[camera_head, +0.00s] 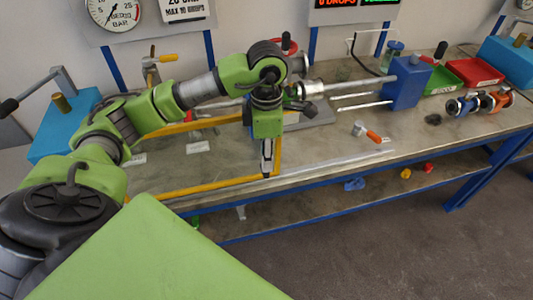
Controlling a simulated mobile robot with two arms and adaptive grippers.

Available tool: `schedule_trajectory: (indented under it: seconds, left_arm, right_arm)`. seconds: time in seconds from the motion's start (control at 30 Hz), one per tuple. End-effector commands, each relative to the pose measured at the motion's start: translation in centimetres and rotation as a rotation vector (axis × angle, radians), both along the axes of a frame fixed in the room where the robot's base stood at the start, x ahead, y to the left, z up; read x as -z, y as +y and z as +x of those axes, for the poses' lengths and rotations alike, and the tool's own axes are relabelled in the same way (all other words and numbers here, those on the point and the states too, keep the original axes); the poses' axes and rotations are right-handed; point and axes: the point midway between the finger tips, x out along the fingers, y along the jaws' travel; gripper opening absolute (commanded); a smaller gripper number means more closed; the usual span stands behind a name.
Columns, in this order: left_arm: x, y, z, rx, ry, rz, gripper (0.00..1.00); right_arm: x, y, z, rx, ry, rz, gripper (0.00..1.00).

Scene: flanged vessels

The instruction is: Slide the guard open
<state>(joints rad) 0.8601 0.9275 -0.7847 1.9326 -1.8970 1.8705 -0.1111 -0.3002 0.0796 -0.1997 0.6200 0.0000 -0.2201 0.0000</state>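The guard (215,185) shows as a yellow frame along the front of the bench. Its lower bar runs just above the front edge and its right post stands at the right end; the pane between looks clear. My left arm reaches across in front of the guard's upper bar. My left gripper (267,160) points down beside the right post, overlapping it in the picture. Its dark fingers look close together, seen narrow. I cannot tell whether they touch or grip the post. My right gripper is not in view.
A metal flanged vessel (307,88) lies behind the gripper. A blue block (406,85), green tray (442,80) and red tray (474,72) stand right. An orange-handled valve (367,133) lies on the bench (330,145). Small parts, including a red one (428,167), lie on the lower shelf.

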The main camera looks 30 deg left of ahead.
Motion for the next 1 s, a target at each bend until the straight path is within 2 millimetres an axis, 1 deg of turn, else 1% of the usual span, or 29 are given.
schedule_trajectory:
  seconds: [0.13, 0.37, 0.4, 0.5, 0.67, 0.73, 0.9, 1.0]
  left_arm:
    - [0.7, 0.0, 0.0, -0.001, -0.001, 0.001, 0.29]
    - [0.8, 0.0, 0.0, 0.0, -0.001, 0.001, 0.29]
    - [0.8, 0.0, 0.0, 0.0, -0.001, 0.001, 0.24]
    - [0.8, 0.0, 0.0, 0.0, -0.001, 0.001, 0.0]
    - [0.8, 0.1, 0.0, 0.0, -0.001, 0.001, 0.0]
    - [0.9, 0.3, -0.3, -0.001, -0.001, 0.002, 0.0]
    - [1.1, 1.9, -1.9, -0.003, -0.001, 0.003, 0.0]
    - [1.0, 2.5, -2.6, -0.002, -0.001, 0.003, 0.0]
  right_arm:
    - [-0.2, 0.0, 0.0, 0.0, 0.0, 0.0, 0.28]
    - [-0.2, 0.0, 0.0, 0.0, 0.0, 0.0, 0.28]
    - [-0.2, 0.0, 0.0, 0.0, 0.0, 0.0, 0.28]
    - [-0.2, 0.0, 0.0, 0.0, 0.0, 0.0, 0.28]
    - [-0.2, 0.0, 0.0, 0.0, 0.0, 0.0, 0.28]
    - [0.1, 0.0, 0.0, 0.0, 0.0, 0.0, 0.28]
    - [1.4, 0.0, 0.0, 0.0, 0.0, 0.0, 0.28]
    - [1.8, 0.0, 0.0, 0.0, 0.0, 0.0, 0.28]
